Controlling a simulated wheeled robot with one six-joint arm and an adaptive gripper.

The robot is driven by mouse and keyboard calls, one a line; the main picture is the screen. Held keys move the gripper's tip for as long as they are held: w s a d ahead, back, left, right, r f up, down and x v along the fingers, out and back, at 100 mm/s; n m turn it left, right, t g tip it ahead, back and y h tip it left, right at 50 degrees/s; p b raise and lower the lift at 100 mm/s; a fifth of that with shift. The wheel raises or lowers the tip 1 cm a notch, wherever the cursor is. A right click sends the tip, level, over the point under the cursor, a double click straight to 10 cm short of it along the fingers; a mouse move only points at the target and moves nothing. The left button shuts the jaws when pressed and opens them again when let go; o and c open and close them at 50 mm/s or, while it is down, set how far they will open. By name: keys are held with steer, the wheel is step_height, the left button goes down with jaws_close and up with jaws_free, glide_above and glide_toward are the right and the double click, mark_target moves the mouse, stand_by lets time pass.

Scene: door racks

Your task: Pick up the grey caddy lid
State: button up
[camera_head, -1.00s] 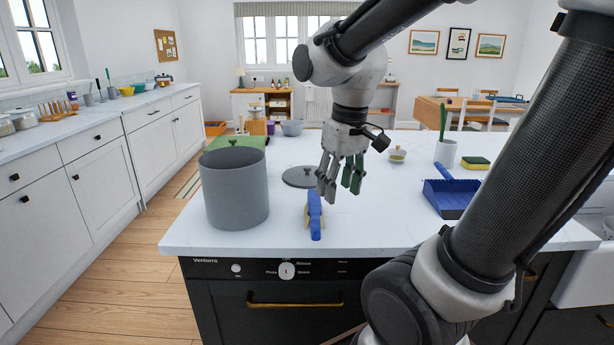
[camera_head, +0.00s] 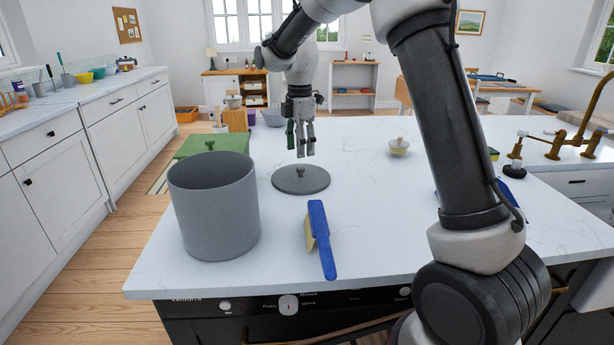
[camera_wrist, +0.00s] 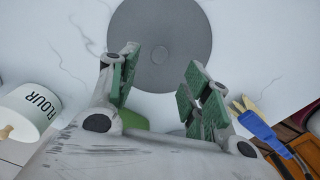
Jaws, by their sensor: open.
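The grey caddy lid (camera_head: 315,184) is a flat round disc with a small knob, lying on the white worktop in the head view. It also fills the upper middle of the wrist view (camera_wrist: 160,30), with its knob facing the camera. My gripper (camera_head: 301,152) is open and empty, pointing down above the lid and apart from it. In the wrist view its green-padded fingers (camera_wrist: 157,75) are spread, with the knob just above the gap between them. The grey caddy (camera_head: 213,210) stands open-topped to the left of the lid.
A blue-handled brush (camera_head: 320,240) lies in front of the lid. A green board (camera_head: 222,140) is behind the caddy. A small cream pot (camera_head: 398,147) stands to the right. The wrist view shows a flour canister (camera_wrist: 30,108).

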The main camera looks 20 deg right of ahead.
mark_target(301, 168)
step_height(301, 168, down, 8)
steer(key=shift+w+r, duration=0.1)
steer(key=c, duration=1)
